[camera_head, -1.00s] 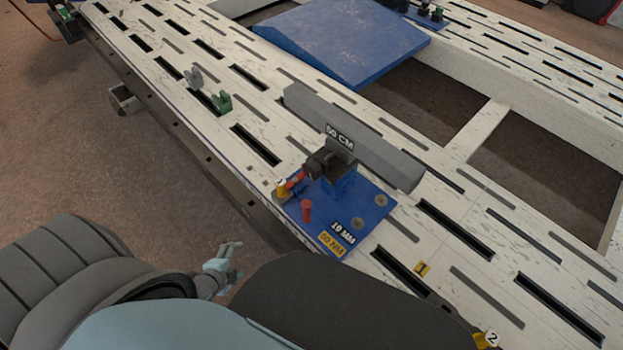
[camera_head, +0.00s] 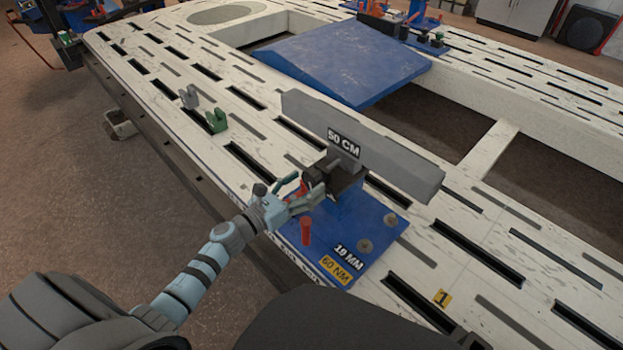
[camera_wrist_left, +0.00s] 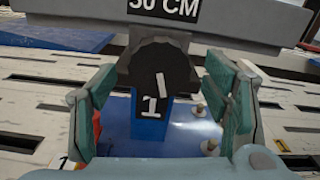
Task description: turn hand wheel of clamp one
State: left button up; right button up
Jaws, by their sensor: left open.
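The clamp stands on a blue base plate (camera_head: 375,240) on the slotted white bench, with a grey beam (camera_head: 400,170) marked "50 CM" across its top. Its dark round hand wheel (camera_wrist_left: 158,72) faces my left wrist camera and carries white marks. My left gripper (camera_head: 308,190) is open, its fingers pointing at the clamp. In the left wrist view the teal fingers (camera_wrist_left: 170,105) stand either side of the wheel, with gaps to it. My right gripper is out of view.
A red pin (camera_head: 306,231) stands upright on the base plate near my left gripper. Grey (camera_head: 189,97) and green (camera_head: 216,121) brackets stand further along the bench. A blue sloped plate (camera_head: 345,60) lies beyond. Slots run across the bench top.

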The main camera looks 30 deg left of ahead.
pick_arm(q)
jog(key=shift+x, duration=1.3)
jog(key=c, duration=1.2)
jog(key=shift+o, duration=0.2)
